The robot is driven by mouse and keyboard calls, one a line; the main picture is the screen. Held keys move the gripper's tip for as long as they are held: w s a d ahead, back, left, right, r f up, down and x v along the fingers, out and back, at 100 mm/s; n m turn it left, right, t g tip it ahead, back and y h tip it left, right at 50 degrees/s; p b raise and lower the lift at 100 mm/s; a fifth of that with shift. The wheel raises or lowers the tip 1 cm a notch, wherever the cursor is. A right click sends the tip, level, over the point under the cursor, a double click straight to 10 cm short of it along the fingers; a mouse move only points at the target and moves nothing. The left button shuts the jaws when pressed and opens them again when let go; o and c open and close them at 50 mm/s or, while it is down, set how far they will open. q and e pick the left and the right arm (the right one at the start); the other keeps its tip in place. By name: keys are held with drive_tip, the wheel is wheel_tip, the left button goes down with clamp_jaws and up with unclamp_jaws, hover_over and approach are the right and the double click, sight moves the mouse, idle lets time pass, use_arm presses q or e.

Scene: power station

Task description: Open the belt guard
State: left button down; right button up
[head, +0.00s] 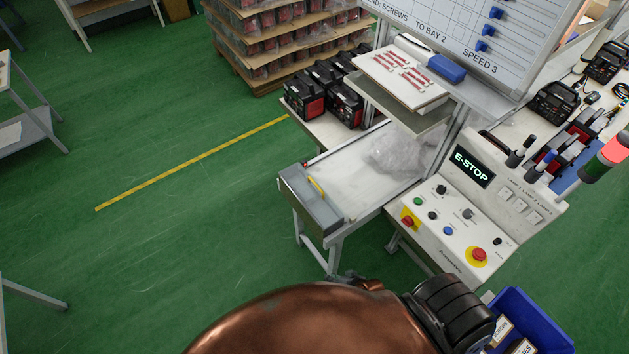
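The belt unit (352,172) stands at the centre, with a pale flat surface. At its near left end is a grey box-like part with a yellow handle (317,187) along its edge. This looks like the belt guard (306,202); it appears down, but I cannot tell how it is hinged. A small dark part of my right gripper (352,280) shows below the belt unit, apart from the handle. My copper-coloured arm hides most of this gripper, so its fingers cannot be read. My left gripper is out of view.
A control panel (450,222) with an E-STOP display and red buttons stands right of the belt. A clear plastic bag (395,152) lies at the belt's far end. Black-and-red units (325,92) stand behind. A blue bin (532,318) is at lower right. Green floor is free on the left.

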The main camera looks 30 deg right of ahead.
sight(316, 184)
drive_tip(key=w+a+r+m+t+y+p, duration=0.1)
drive_tip(key=w+a+r+m+t+y, duration=0.3)
drive_tip(key=r, duration=0.8)
drive_tip(key=w+a+r+t+h+p, duration=0.15)
drive_tip(key=w+r, duration=0.45)
drive_tip(key=r, duration=0.7)
drive_tip(key=w+a+r+m+t+y+p, duration=0.2)
drive_tip(key=w+a+r, duration=0.3)
drive_tip(key=r, duration=0.7)
drive_tip(key=w+d+f+m+h, duration=0.2)
drive_tip(key=d+m+h, duration=0.1)
drive_tip(key=d+m, duration=0.2)
drive_tip(key=w+d+f+m+h, duration=0.1)
drive_tip(key=d+f+m+h, duration=0.1)
drive_tip(key=d+m+h, duration=0.2)
drive_tip(key=w+d+f+m+h, duration=0.2)
drive_tip(key=d+f+m+h, duration=0.1)
drive_tip(key=d+m, duration=0.4)
drive_tip(key=shift+w+d+f+m+h, duration=0.1)
drive_tip(key=shift+w+d+m+h, duration=0.2)
drive_tip(key=shift+d+m+h, duration=0.2)
drive_tip(key=x, duration=0.7)
drive_tip(key=shift+w+d+f+b, duration=0.15)
drive_tip(key=shift+w+b, duration=0.05)
drive_tip(key=shift+b, duration=0.2)
clamp_jaws()
